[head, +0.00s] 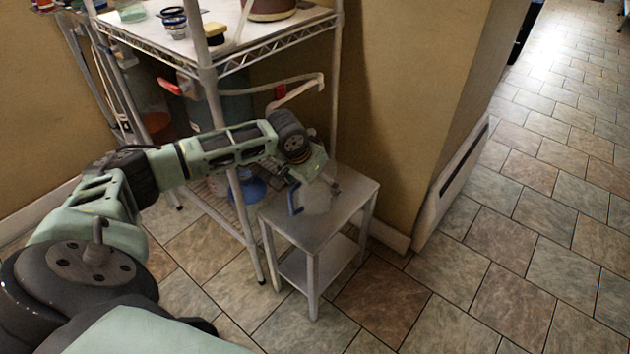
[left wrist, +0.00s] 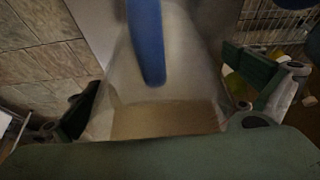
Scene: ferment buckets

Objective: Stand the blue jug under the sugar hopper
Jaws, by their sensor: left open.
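A clear jug with a blue handle (head: 319,200) stands on a small grey side table (head: 344,187). The jug (left wrist: 165,90) fills the middle of the left wrist view, its blue handle towards the top and a tan area low on the body. My left gripper (head: 318,178) is at the jug in the head view, covering part of it. In the left wrist view the gripper's fingers (left wrist: 170,100) are spread, one on each side of the jug. I cannot tell whether they touch it. I cannot pick out the sugar hopper with certainty. My right gripper is not in view.
A white wire rack (head: 275,50) stands behind and left of the table, its post close to my left arm. Its levels hold several items, including a blue object (head: 253,188) low down. A tan wall corner (head: 410,120) rises right of the table. The tiled floor (head: 520,220) is clear at right.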

